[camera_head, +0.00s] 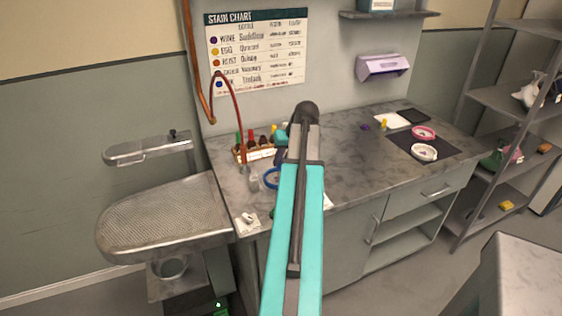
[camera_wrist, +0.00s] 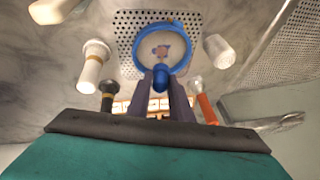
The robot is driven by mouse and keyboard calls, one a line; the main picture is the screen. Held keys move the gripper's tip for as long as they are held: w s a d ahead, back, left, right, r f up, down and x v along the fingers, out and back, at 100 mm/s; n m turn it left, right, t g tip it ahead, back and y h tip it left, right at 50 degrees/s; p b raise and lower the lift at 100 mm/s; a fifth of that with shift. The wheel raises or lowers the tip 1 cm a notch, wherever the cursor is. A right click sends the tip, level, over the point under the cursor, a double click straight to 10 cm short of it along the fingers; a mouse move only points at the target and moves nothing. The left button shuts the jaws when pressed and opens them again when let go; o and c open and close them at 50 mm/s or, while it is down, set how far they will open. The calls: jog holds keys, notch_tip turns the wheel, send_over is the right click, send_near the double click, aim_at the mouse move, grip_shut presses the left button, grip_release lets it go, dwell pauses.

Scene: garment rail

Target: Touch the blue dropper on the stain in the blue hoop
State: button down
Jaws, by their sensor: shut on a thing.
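In the wrist view the blue hoop (camera_wrist: 186,62) rings a pale cloth with a small blue and brown stain (camera_wrist: 160,50) near its middle. My gripper (camera_wrist: 163,82) has its two dark fingers shut on the blue dropper (camera_wrist: 160,75). The dropper's rounded blue end shows between the fingertips and overlaps the hoop's lower edge in the picture. Its tip is hidden, and I cannot tell whether it touches the cloth.
A rack of coloured bottles (camera_head: 256,154) stands at the back left of the counter (camera_head: 345,160). Pale and dark-capped bottles (camera_wrist: 94,65) and an orange one (camera_wrist: 207,110) flank my fingers. A pink hoop (camera_head: 424,133) and a white hoop (camera_head: 424,152) lie on a dark mat at right.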

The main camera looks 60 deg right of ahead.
jog(key=shift+r+p, duration=2)
jog(key=shift+r, duration=1.3)
jog(key=shift+w, duration=0.1)
jog(key=w+a+r+n+y+b, duration=0.15)
jog(key=w+a+n, duration=0.25)
jog(key=w+a, duration=2)
jog(key=w+a+r+n+y, duration=0.1)
jog(key=w+a+n, duration=0.1)
jog(key=a, duration=1.6)
jog(key=w+a+r+n+y, duration=0.1)
jog(key=w+a+r+n, duration=0.1)
jog(key=a, duration=1.6)
jog(key=shift+w+a+n+b, duration=0.15)
jog(key=shift+w+n+b, duration=0.25)
jog(key=shift+w, duration=0.2)
